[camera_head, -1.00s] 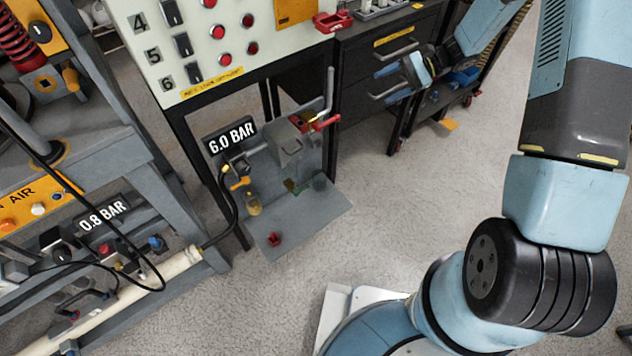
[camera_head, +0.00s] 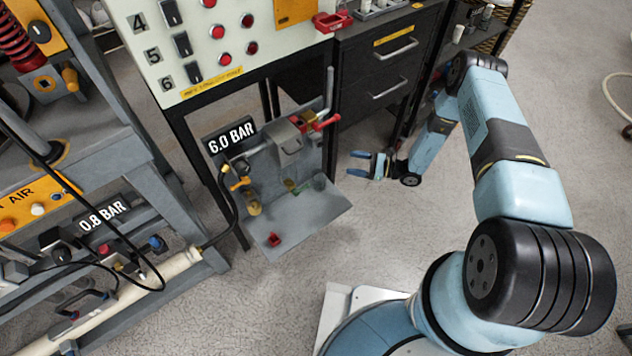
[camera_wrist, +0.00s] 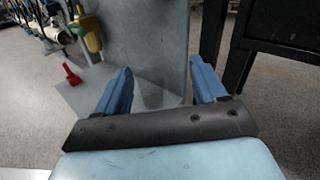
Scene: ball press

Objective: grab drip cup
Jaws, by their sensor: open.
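A red piece (camera_head: 274,240) lies near the shelf's front left. A yellow bowl (camera_head: 253,207) hangs under the valve fittings. A red-handled valve (camera_head: 322,122) and pipe stand above the cup. Black drawers (camera_head: 385,75) are behind my gripper. Open floor lies in front.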

